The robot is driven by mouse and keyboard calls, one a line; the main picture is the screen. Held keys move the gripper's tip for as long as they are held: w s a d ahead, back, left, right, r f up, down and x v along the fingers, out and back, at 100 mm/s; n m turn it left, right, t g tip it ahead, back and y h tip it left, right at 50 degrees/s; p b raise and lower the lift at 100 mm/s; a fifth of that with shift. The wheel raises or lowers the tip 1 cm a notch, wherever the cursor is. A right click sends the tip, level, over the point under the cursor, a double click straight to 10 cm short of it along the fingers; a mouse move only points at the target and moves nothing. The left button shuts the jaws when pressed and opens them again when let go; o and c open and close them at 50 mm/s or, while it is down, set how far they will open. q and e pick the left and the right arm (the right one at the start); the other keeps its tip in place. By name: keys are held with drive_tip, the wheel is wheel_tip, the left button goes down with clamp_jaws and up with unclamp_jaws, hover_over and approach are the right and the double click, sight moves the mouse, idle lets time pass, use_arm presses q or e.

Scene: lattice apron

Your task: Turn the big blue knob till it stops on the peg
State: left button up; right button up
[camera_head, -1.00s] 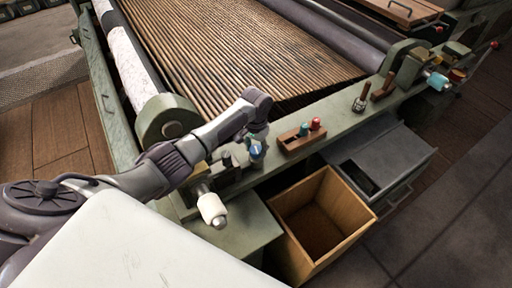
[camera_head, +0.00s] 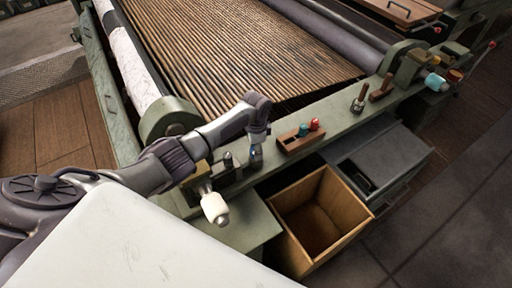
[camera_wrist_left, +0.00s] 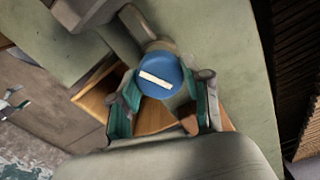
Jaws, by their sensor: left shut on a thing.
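The big blue knob (camera_wrist_left: 158,76) has a white bar mark across its round face, which lies slanted in the left wrist view. My left gripper (camera_wrist_left: 163,98) has a green-padded finger on either side of the knob and is shut on it. I cannot make out the peg for certain. My right gripper is not in view.
An open wooden bin (camera_head: 347,222) stands below the rail. A wooden block with a teal and a red knob (camera_head: 300,137) sits right of the gripper. A white-handled part (camera_head: 214,207) sticks out at left. A grey drawer box (camera_head: 385,160) is beyond the bin.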

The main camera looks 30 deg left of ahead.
use_arm(q)
drive_tip(key=m, duration=0.6)
idle(0.6)
drive_tip(key=o, duration=1.2)
drive_tip(key=shift+c, duration=0.2)
wheel_tip(320, 180, up, 12)
